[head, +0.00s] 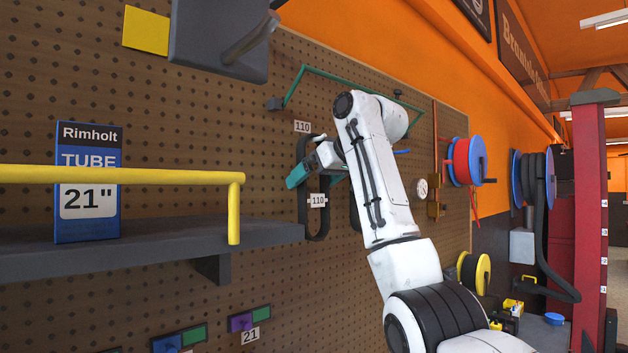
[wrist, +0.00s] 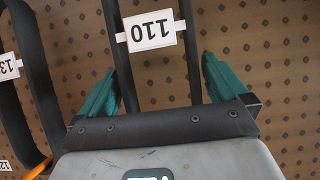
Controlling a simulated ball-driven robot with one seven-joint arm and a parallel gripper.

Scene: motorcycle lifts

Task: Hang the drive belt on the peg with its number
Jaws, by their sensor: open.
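A black drive belt (head: 303,214) with a white 110 tag (head: 317,200) stands upright in a long loop against the pegboard. Its top lies just under a 110 label (head: 302,127) on the board; the peg there is hidden, so I cannot tell how the belt rests on it. My gripper (head: 316,176) is open at the belt. In the wrist view my gripper (wrist: 160,63) has one teal finger outside each strand of the belt (wrist: 194,62), with gaps visible. The 110 tag (wrist: 151,31) bridges both strands, upside down.
A second tagged black belt (wrist: 35,75) is close at left in the wrist view. A grey shelf (head: 150,246) with a yellow rail (head: 110,175) and a blue Rimholt tube box (head: 88,225) juts out at left. Coloured reels (head: 467,161) are on the right.

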